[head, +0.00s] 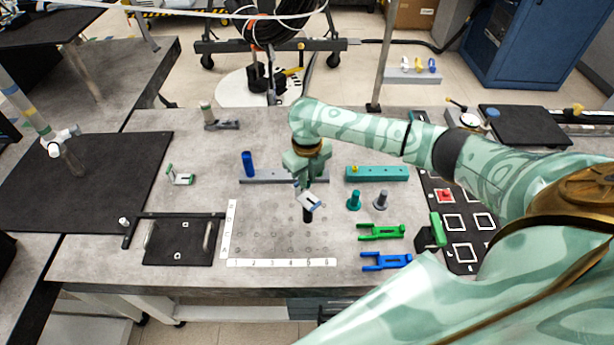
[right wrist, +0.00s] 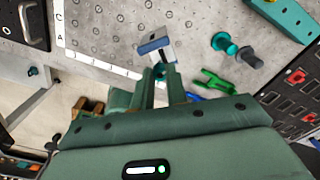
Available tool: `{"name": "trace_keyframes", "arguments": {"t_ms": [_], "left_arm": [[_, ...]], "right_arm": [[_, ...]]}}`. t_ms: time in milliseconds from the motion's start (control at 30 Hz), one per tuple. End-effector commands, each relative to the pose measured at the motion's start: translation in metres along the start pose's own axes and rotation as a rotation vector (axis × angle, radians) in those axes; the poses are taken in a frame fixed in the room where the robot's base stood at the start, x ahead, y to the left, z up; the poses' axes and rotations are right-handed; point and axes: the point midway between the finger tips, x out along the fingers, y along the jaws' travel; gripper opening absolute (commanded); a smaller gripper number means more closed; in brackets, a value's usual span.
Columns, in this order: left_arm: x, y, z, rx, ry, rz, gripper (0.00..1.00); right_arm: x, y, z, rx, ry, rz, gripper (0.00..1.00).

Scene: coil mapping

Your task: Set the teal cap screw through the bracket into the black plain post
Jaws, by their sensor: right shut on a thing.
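My right gripper (head: 302,184) is above the pegboard and shut on a small teal piece (right wrist: 160,70), which looks like the teal cap screw; the fingers hide most of it. The white and blue bracket (head: 312,201) is just below the fingertips, at the top of the black post (head: 307,215). The bracket also shows just beyond the fingertips in the right wrist view (right wrist: 155,42). I cannot tell whether the screw is in the bracket's hole. The black post stands upright on the grey perforated plate (head: 270,240). My left gripper is not in view.
A teal post (head: 354,201) and a grey post (head: 381,200) stand to the right. Green (head: 382,231) and blue (head: 386,261) forked pieces lie nearer the front. A teal bar (head: 385,174) and a blue cylinder (head: 248,164) are behind. A black tray (head: 160,255) is at left.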

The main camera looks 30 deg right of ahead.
Motion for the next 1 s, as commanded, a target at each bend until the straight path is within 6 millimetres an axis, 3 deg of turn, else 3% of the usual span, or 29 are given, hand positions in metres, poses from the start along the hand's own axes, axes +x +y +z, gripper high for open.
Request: {"name": "trace_keyframes", "arguments": {"t_ms": [167, 1000], "left_arm": [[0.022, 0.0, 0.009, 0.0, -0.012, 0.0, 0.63], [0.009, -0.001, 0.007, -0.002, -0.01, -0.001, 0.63]], "right_arm": [[0.02, -0.001, 0.0, 0.001, 0.0, -0.001, 0.0], [0.014, 0.001, -0.001, 0.001, -0.001, -0.001, 0.0]]}}
